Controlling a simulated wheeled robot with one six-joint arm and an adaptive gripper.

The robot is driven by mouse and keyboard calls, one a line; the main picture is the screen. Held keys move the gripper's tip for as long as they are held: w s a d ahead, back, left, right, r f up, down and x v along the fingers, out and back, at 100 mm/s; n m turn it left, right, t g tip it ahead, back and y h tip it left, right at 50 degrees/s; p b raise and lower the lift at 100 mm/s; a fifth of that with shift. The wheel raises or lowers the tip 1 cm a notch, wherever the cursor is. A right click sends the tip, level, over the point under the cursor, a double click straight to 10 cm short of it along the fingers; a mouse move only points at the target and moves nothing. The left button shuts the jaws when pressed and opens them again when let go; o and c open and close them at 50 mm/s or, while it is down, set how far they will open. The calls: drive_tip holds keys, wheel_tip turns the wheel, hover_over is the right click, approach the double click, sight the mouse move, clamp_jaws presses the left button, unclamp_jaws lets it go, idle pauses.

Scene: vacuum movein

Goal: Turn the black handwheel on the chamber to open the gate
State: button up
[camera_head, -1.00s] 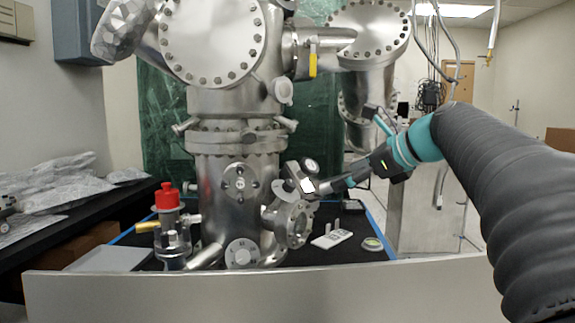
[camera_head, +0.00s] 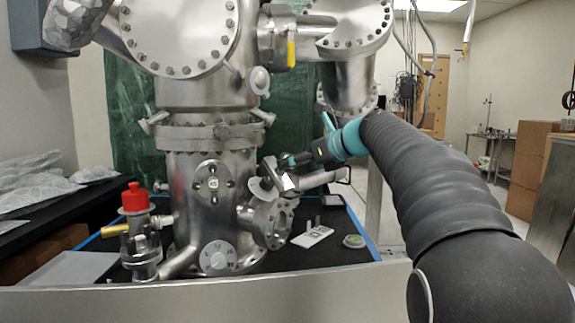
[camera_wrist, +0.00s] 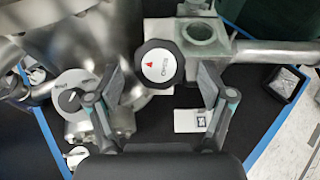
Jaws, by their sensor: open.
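The black handwheel (camera_wrist: 158,62), with a white face label and a red mark, is in the upper middle of the wrist view. My gripper (camera_wrist: 160,78) is open, with one finger to the left of the handwheel and one to its right. I see no clear contact. In the head view my gripper (camera_head: 282,178) is at the right side of the steel chamber (camera_head: 205,155), above a flanged side port (camera_head: 271,222). The handwheel is not clearly visible there. The gate's state cannot be told.
A metal block with a round opening (camera_wrist: 203,36) adjoins the handwheel. A red-capped valve (camera_head: 135,197) stands left of the chamber. A yellow-handled valve (camera_head: 291,50) is above.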

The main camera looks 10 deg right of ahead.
drive_tip(key=shift+x, duration=1.4)
drive_tip(key=c, duration=1.2)
drive_tip(key=shift+o, duration=0.2)
